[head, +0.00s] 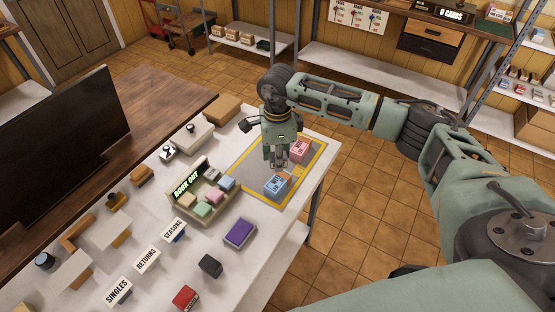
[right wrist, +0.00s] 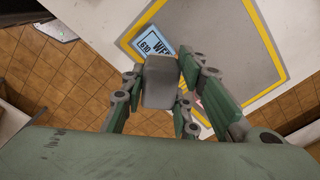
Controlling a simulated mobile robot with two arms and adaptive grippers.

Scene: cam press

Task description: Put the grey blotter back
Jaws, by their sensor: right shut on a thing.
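The grey blotter (right wrist: 160,82) is a plain grey block with rounded edges, held between the fingers of my right gripper (right wrist: 157,98) in the right wrist view. In the head view my right gripper (head: 279,162) points down over the grey, yellow-edged area (head: 262,168) of the table, and its fingers mostly hide the blotter. I cannot tell exactly how high it is. A blue block (head: 277,184) and a pink block (head: 300,149) stand on that area, in front of and to the right of the gripper. My left gripper is out of view.
A BOOK OUT tray (head: 175,209) with several coloured blocks is left of the marked area. A purple box (head: 240,233), a black block (head: 210,266) and a red block (head: 186,297) stand nearer. Signs SINGLES, RETURNS and SEASONS line the white table (head: 275,240).

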